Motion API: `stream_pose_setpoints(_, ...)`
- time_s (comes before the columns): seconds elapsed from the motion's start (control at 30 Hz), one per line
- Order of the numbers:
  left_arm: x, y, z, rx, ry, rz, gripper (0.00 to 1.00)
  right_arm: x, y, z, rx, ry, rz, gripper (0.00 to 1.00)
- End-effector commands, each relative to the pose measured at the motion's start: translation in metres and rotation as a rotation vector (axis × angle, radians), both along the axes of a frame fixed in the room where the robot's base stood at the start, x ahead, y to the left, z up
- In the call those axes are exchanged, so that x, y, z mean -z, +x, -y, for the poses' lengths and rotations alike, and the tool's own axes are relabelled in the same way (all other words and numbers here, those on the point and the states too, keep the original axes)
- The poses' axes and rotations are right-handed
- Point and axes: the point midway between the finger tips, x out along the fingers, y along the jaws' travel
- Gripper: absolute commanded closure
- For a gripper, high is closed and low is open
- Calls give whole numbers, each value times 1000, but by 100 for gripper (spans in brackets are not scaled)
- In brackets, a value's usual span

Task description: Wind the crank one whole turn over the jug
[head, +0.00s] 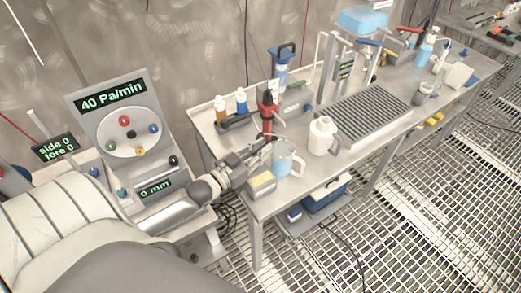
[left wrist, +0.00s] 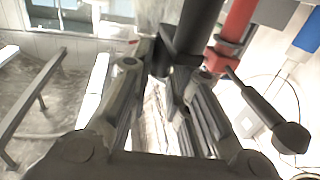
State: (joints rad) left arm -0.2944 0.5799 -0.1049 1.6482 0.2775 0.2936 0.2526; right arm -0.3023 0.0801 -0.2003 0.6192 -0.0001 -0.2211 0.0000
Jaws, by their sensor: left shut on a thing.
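The red device with the crank (head: 267,115) stands at the near left part of the bench, dark at its top. In the left wrist view its red body (left wrist: 237,32) is behind my fingers. My left gripper (head: 262,147) reaches in low beside it. In the left wrist view the gripper (left wrist: 170,72) is shut around a dark upright rod (left wrist: 197,30), which looks like the crank's handle. A thin dark arm with a round black knob (left wrist: 290,137) sticks out to the right. The clear jug (head: 288,161) with bluish contents stands just right of my gripper. My right gripper is not in view.
A white jug (head: 322,137) stands right of the clear one. A grooved drain tray (head: 368,115) fills mid-bench. A gauge panel (head: 122,120) reading "40 Pa/min" stands at left. Grating floor is at right.

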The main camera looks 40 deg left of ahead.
Motion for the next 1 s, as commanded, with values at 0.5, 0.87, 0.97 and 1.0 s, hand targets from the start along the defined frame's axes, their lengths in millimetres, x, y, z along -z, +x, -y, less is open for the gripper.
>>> stream_pose_setpoints(0.5, 3, -1, 1, 136, 8, 0, 100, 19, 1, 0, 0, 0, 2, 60)
stream_pose_setpoints(0.87, 6, -5, 5, 411, 9, 0, 100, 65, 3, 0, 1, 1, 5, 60)
stream_pose_setpoints(0.97, 6, -6, 6, 490, 9, 2, 100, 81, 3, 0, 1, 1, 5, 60)
stream_pose_setpoints(1.0, 7, -7, 7, 519, 9, 2, 100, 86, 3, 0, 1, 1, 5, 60)
